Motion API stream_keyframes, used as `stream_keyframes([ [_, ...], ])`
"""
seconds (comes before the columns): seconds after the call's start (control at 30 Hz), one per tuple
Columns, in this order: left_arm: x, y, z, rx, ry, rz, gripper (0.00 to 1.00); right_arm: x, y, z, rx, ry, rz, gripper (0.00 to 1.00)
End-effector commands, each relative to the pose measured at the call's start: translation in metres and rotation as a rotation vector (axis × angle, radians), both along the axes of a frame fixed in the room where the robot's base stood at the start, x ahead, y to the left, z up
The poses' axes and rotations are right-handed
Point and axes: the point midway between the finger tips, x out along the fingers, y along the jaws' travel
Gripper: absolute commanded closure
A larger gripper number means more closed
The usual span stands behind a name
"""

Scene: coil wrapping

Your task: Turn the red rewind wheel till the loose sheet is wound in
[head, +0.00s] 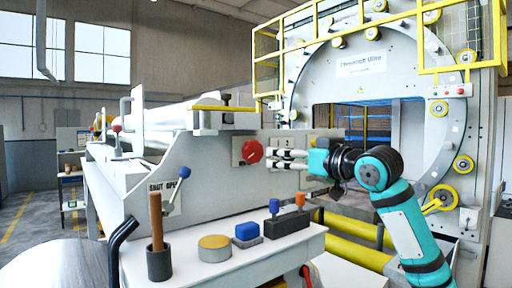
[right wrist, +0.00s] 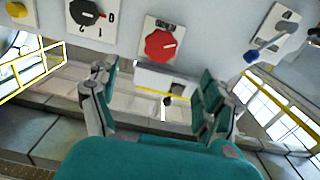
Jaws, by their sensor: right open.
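The red wheel (head: 252,151) is a lobed red knob on a pale square plate on the machine's side panel. It also shows in the right wrist view (right wrist: 160,46), with a white mark on its face. My right gripper (head: 286,160) is just right of the wheel in the head view, its fingers pointing left. In the right wrist view its fingers (right wrist: 154,82) are spread wide with nothing between them. The wheel lies beyond the fingertips, apart from them. A pale roll (head: 172,116) lies on top of the machine. I cannot clearly make out a loose sheet. My left gripper is not in view.
A black dial (right wrist: 86,12) and a blue-knobbed lever (head: 184,173) flank the wheel. Below, a white shelf (head: 190,276) holds a brown stick in a cup (head: 158,262), a yellow-topped round tin (head: 214,248), and blue (head: 247,230) and orange-topped items. A large ring machine (head: 300,90) stands behind.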

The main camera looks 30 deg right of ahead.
Motion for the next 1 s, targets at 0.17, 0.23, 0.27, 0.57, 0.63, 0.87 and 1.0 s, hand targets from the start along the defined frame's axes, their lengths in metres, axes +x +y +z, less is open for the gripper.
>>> stream_keyframes([
  [0.17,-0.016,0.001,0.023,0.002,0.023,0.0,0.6,0.041,0.005,0.004,0.002,0.005,0.004,0.19],
  [0.23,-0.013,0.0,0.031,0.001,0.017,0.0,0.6,0.057,0.006,0.005,0.004,0.004,0.003,0.19],
  [0.27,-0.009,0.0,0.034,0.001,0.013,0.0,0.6,0.063,0.006,0.004,0.003,0.005,0.003,0.19],
  [0.57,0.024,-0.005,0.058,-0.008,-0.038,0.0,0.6,0.112,0.009,0.003,0.001,0.003,0.001,0.19],
  [0.63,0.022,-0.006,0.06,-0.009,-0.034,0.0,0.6,0.118,0.01,0.002,0.0,0.002,0.001,0.19],
  [0.87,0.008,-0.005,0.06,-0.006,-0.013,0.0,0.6,0.123,0.01,0.0,-0.002,0.002,0.0,0.19],
  [1.0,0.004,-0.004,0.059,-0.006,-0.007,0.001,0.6,0.123,0.01,0.0,-0.002,0.001,0.0,0.19],
])
